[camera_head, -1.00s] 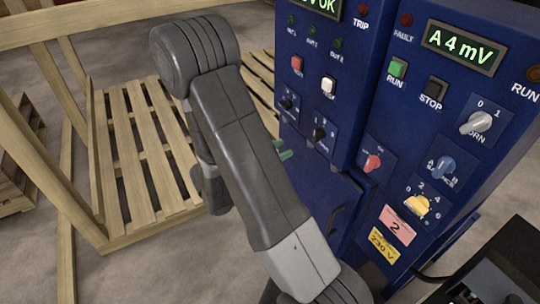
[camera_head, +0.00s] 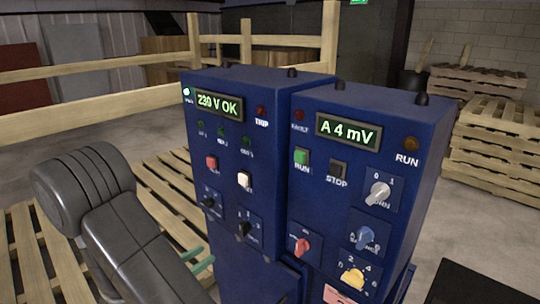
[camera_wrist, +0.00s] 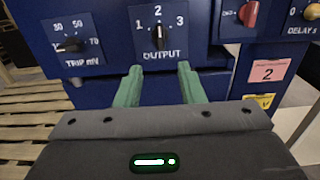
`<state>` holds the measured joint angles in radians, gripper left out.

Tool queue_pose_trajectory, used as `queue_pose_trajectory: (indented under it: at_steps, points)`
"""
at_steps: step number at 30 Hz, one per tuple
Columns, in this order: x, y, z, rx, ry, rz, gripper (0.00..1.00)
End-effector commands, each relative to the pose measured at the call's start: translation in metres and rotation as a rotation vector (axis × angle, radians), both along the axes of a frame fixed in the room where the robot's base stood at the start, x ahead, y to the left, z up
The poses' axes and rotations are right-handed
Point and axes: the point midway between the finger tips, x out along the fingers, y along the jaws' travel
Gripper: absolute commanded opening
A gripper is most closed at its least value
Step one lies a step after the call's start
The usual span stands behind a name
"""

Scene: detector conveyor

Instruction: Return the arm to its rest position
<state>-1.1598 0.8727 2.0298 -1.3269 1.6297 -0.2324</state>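My gripper (camera_wrist: 158,88) shows in the wrist view with its two green fingers apart and nothing between them. It is in front of the left blue cabinet (camera_head: 240,93), just below the OUTPUT knob (camera_wrist: 157,42) and to the right of the TRIP mV knob (camera_wrist: 70,45). In the head view my grey arm (camera_head: 120,225) reaches in from the lower left, and a green finger shows at the cabinet's lower left edge. I cannot tell whether the fingers touch the cabinet.
The right blue cabinet (camera_head: 364,110) stands close beside, with its display reading A 4 mV. A wooden pallet (camera_head: 28,250) lies to the left. Wooden rails (camera_head: 100,105) run behind, and stacked pallets (camera_head: 505,140) stand at the back right. A black surface (camera_head: 480,285) is at lower right.

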Motion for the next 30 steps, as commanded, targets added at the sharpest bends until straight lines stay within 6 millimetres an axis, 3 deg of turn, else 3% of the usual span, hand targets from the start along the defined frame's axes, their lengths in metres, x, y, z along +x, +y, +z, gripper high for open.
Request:
queue_pose_trajectory:
  at_steps: [30]
  points:
    - [0.099,-0.078,0.001,0.000,0.000,-0.003,0.35]
